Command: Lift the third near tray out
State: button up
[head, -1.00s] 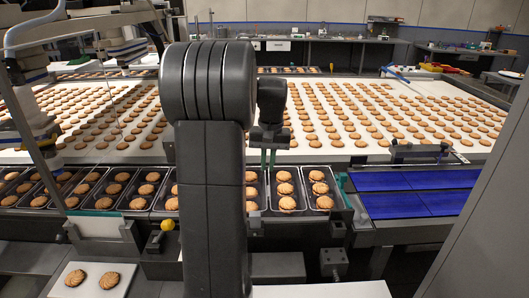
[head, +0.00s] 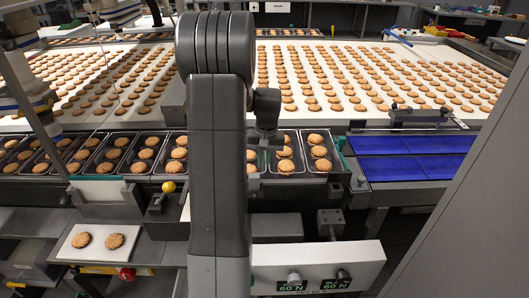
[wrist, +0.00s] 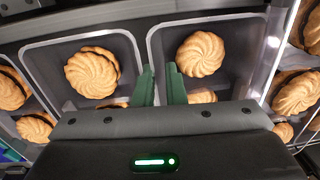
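A row of dark trays with pale rims, filled with round biscuits, stands along the near edge of the belt; the right end tray (head: 334,168) and its left neighbour (head: 301,168) show in the head view. My gripper (head: 268,142) is low over the row, left of these two, with its fingertips hidden. In the wrist view the green fingers of my gripper (wrist: 160,85) are a little apart. They point down where a left tray (wrist: 52,62) and a right tray (wrist: 236,72) meet, seemingly either side of a tray wall. Contact cannot be told.
A white belt (head: 350,118) with many biscuits lies behind the row. Blue panels (head: 412,168) are at the right. A white plate (head: 98,254) with two biscuits is at the front left. A white box with green "60 N" displays (head: 290,286) is in front. A grey panel (head: 460,210) closes the right.

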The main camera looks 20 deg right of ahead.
jog(key=shift+f, duration=0.1)
grip_shut()
jog(key=shift+r+p, duration=1.7)
jog(key=shift+r, duration=0.6)
jog(key=s+a+r, duration=0.2)
jog(key=s+r, duration=0.1)
jog(key=s, duration=0.2)
jog(key=shift+s+p, duration=0.25)
jog(key=shift+p, duration=0.15)
jog(key=shift+a, duration=0.15)
